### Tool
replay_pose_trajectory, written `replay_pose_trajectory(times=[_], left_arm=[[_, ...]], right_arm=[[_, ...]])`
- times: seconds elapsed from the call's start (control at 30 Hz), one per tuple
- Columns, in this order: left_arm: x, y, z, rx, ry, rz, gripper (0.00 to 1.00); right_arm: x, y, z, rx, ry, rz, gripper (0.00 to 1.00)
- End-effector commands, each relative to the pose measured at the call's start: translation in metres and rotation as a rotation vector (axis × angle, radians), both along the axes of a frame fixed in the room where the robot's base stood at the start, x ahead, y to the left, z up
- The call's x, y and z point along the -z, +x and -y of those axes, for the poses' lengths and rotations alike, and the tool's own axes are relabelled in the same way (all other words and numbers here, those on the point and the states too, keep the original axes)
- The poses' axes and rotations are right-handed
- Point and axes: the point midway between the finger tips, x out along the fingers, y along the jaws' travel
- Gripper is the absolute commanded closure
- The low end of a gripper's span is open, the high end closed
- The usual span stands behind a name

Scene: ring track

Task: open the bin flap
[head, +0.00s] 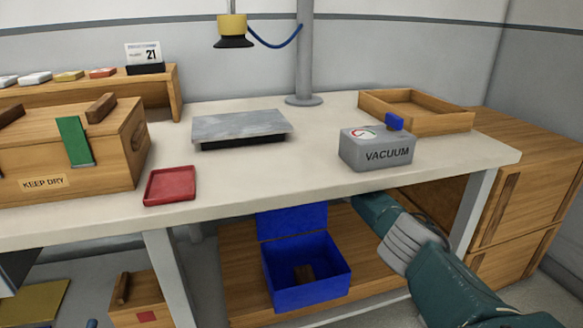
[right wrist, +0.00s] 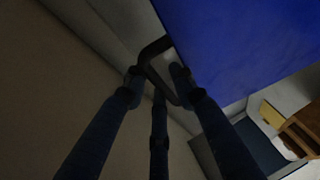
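The blue bin (head: 308,290) stands on the wooden shelf under the table. Its blue flap (head: 290,221) stands raised at the back edge, its top hidden by the tabletop, and the bin's mouth is uncovered. My left gripper is out of view.
The tabletop (head: 330,182) overhangs the bin. On it are a red tray (head: 170,185), a grey plate (head: 240,129), a vacuum box (head: 376,150) and a wooden tray (head: 415,112). A table leg (head: 472,210) stands behind my right arm.

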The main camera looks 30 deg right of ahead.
Motion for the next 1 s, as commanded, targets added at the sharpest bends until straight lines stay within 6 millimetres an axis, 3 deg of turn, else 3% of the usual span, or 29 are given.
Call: replay_pose_trajectory(times=[0.57,1.0], left_arm=[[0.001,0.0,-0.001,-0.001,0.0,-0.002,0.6],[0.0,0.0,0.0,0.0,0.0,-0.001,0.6]], right_arm=[[0.001,-0.004,-0.001,-0.004,0.001,-0.001,0.67],[-0.008,-0.045,0.007,-0.003,-0.001,-0.001,0.67]])
